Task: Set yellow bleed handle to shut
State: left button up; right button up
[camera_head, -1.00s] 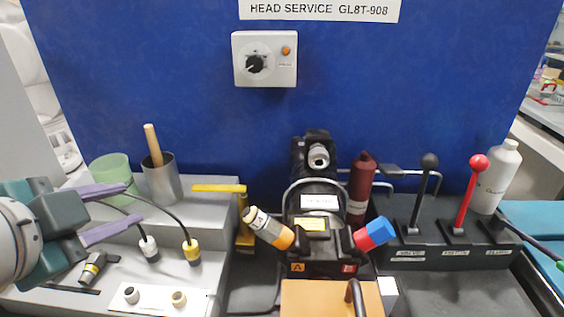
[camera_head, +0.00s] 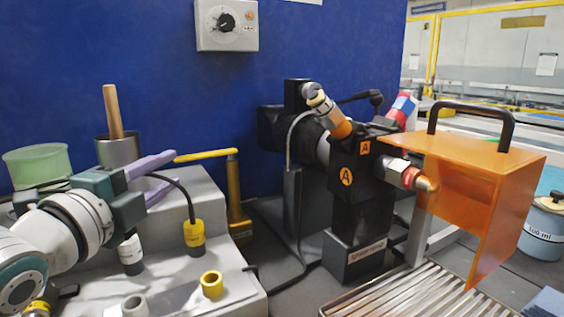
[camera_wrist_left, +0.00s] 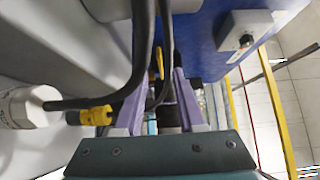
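The yellow bleed handle (camera_head: 205,155) is a flat horizontal lever on top of a yellow post (camera_head: 236,195), behind the grey stepped block. It points left in the head view, toward my left gripper. My left gripper (camera_head: 174,169) has two purple fingers, apart and empty, with their tips close to the lever's free end. I cannot tell whether they touch it. In the left wrist view the fingers (camera_wrist_left: 165,76) are spread, and a small yellow piece (camera_wrist_left: 159,63), probably the lever, shows between them. My right gripper is out of view.
A black cable with a yellow plug (camera_head: 194,235) hangs just under the fingers. A metal cup (camera_head: 117,150) with a wooden stick and a green cup (camera_head: 38,166) stand behind. The black machine head (camera_head: 360,190) and an orange guard (camera_head: 480,170) stand to the right.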

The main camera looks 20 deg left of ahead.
aim_at(187, 160)
pick_arm(q)
jog(key=w, duration=0.5)
jog(key=w+a+b, duration=0.1)
jog(key=w, duration=0.1)
jog(key=shift+w, duration=0.35)
grip_shut()
dwell(1.1)
